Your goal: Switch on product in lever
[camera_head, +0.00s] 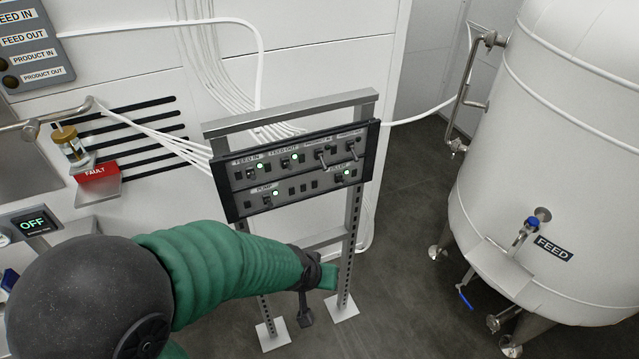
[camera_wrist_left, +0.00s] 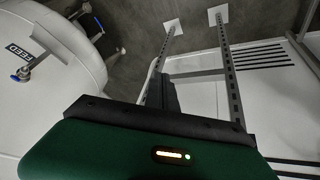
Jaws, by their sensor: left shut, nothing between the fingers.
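The dark control panel (camera_head: 300,185) is mounted on a grey metal frame. Its upper row has labels that read FEED IN, FEED OUT and, less clearly, PRODUCT. The product in lever (camera_head: 322,157) seems to be the third in that row, with no green light visible beside it. The feed in switch (camera_head: 250,172) and feed out switch (camera_head: 285,162) have green lights. My left gripper (camera_head: 307,310) is shut and empty, below the panel in front of the frame's legs, apart from the levers. It also shows in the left wrist view (camera_wrist_left: 168,94). My right gripper is out of view.
A white FEED tank (camera_head: 560,170) stands at the right, with a blue-handled valve (camera_head: 527,227). The frame's uprights (camera_head: 348,245) stand behind my gripper. White cables run behind the panel. A red FAULT sign (camera_head: 97,174) and an OFF display (camera_head: 33,224) are at the left.

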